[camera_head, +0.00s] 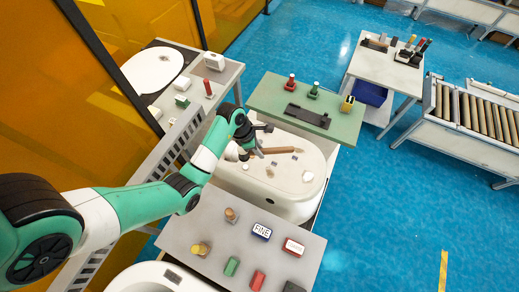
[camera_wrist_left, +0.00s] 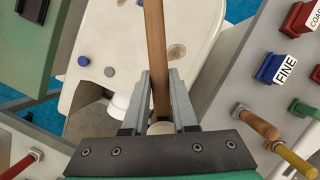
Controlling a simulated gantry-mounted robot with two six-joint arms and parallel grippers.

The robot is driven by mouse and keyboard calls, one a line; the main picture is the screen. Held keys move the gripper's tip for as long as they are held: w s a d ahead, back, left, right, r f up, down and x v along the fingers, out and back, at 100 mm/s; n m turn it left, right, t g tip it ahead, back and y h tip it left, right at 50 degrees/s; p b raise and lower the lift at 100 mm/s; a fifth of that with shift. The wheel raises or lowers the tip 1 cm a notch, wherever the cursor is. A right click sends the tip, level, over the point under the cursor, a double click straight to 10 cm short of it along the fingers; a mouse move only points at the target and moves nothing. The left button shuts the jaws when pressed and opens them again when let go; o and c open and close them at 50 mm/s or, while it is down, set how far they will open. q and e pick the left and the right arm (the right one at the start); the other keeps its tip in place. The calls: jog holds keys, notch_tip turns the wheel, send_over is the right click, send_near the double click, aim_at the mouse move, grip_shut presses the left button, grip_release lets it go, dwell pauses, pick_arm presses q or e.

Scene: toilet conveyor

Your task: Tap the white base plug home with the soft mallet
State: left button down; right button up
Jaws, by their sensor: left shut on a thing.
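My left gripper (camera_head: 256,145) is over the white toilet base (camera_head: 262,186) in the head view. In the left wrist view my left gripper (camera_wrist_left: 160,80) is shut on a brown wooden handle (camera_wrist_left: 155,40), which lies between the fingers and runs out of the top of the picture. The handle (camera_head: 282,150) points right in the head view. I cannot make out the mallet head. A small white piece (camera_head: 307,176) lies on the right part of the toilet base; I cannot tell whether it is the base plug. My right gripper is not in view.
A blue plug (camera_wrist_left: 83,61) and a grey plug (camera_wrist_left: 109,71) sit on the base. Behind stands a green table (camera_head: 265,95) with stamps and a black tray. In front, a grey table (camera_head: 205,262) holds several coloured blocks, including one marked FINE (camera_head: 262,232).

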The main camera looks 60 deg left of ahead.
pick_arm(q)
jog(key=shift+f+b, duration=1.1)
jog(key=shift+f, duration=0.2)
jog(key=shift+f, duration=0.1)
notch_tip(320, 180, down, 7)
jog(key=b, duration=0.7)
jog(key=shift+f, duration=0.15)
jog(key=shift+r+p, duration=0.55)
jog(key=shift+r, duration=0.05)
notch_tip(320, 180, up, 5)
jog(key=p, duration=0.5)
